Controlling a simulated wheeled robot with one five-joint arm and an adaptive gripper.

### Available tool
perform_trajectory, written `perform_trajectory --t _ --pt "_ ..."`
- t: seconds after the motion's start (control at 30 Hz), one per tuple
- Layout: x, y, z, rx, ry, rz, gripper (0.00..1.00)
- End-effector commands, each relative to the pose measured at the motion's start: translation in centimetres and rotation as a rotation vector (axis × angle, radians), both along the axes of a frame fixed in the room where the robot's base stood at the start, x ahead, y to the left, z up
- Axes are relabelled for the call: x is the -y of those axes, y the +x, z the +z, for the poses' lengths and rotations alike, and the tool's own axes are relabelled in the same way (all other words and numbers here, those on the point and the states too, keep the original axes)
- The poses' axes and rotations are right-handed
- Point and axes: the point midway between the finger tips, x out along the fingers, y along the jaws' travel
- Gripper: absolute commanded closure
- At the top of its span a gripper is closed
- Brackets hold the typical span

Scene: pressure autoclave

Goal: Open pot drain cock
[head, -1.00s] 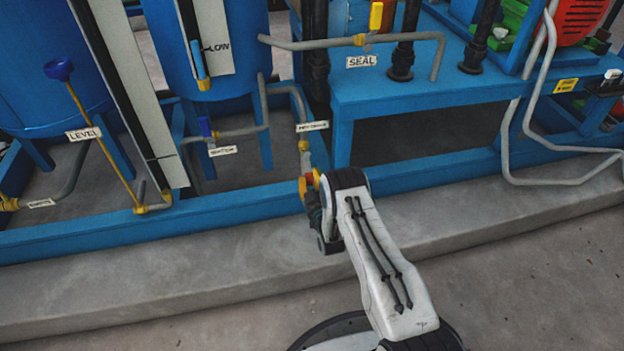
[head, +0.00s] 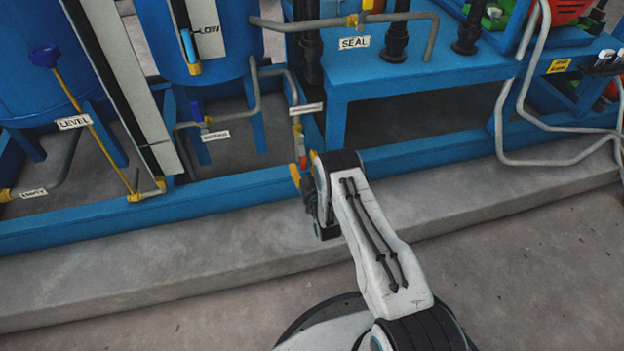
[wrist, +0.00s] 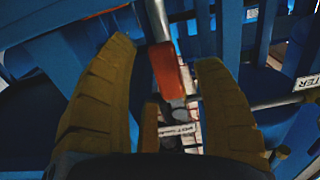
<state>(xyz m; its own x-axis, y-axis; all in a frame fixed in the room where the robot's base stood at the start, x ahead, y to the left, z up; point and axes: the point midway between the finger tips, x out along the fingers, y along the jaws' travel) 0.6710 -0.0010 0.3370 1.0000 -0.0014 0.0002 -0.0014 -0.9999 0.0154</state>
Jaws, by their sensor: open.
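The pot drain cock's orange-red handle (wrist: 167,72) shows in the wrist view, on a grey pipe between my yellow-brown fingers. In the head view a small red-orange part (head: 301,158) shows at the lower end of the pipe below a small white label (head: 306,109), too small to read there. My gripper (head: 304,171) is at this pipe end, by the blue frame's front beam. In the wrist view my gripper (wrist: 165,60) is open, with a finger on each side of the handle. I cannot tell whether either finger touches it.
A blue-handled valve (head: 197,112) stands left of the pipe. A yellow rod with a blue knob (head: 45,56) is further left. The blue frame beam (head: 110,213) runs along the concrete plinth (head: 130,258). The floor in front is clear.

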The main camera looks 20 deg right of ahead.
Motion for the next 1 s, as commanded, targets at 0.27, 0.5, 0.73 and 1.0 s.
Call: perform_trajectory --t 0.27,0.5,0.73,1.0 --pt "0.0 -3.9 -0.1 -0.005 0.0 0.0 0.39" --pt "0.0 -7.6 -0.1 -0.005 0.0 0.0 0.39" --pt "0.0 -10.1 -0.1 -0.003 -0.001 0.0 0.39" --pt "0.0 -11.1 0.0 -0.001 -0.001 0.0 0.39"
